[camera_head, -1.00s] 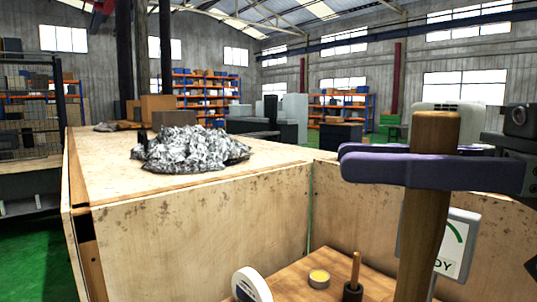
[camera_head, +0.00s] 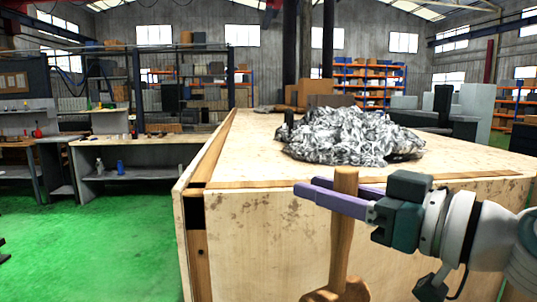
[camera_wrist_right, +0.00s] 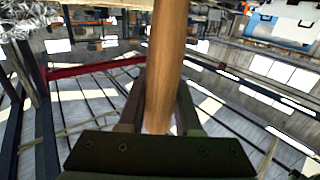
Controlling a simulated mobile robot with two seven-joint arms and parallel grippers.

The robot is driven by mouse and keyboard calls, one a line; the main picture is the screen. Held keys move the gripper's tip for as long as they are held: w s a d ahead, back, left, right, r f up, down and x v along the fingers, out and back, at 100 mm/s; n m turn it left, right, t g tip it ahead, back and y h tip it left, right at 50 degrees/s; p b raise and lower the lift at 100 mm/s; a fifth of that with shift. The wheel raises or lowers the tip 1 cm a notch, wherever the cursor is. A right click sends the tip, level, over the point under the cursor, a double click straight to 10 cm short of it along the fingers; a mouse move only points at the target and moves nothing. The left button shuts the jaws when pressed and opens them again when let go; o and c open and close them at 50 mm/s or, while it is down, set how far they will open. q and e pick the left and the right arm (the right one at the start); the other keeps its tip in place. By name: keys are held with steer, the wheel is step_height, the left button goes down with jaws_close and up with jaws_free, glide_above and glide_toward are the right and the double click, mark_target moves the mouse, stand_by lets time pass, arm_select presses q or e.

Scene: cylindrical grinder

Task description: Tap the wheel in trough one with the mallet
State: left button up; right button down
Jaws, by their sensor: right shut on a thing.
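My right gripper (camera_head: 328,195), with purple fingers, is shut on the wooden handle of the mallet (camera_head: 343,235) in the head view. The handle stands nearly upright, its top just above the fingers. The mallet's wider wooden head hangs below, partly cut off by the bottom edge. In the right wrist view, the handle (camera_wrist_right: 168,60) runs between the two fingers (camera_wrist_right: 158,108). The wheel and trough one are not in view now. My left gripper is not in view.
A large worn wooden crate (camera_head: 270,225) stands behind the mallet, with crumpled silvery sheeting (camera_head: 350,138) on its top. Green floor (camera_head: 90,240) is open at the left. A workbench (camera_head: 135,155) with bottles and shelving stands farther back.

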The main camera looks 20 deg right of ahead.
steer(key=w+f+m+t+h+b, duration=0.1)
steer(key=w+f+m+h+b, duration=0.15)
steer(key=f, duration=0.45)
steer(key=w+f+m+t+h+b, duration=0.1)
steer(key=f+m+h+b, duration=0.1)
steer(key=f+h, duration=0.35)
steer(key=s+d+f+y+b, duration=0.1)
steer(key=d+f+b, duration=0.1)
steer(key=d, duration=0.4)
steer(key=shift+s, duration=0.3)
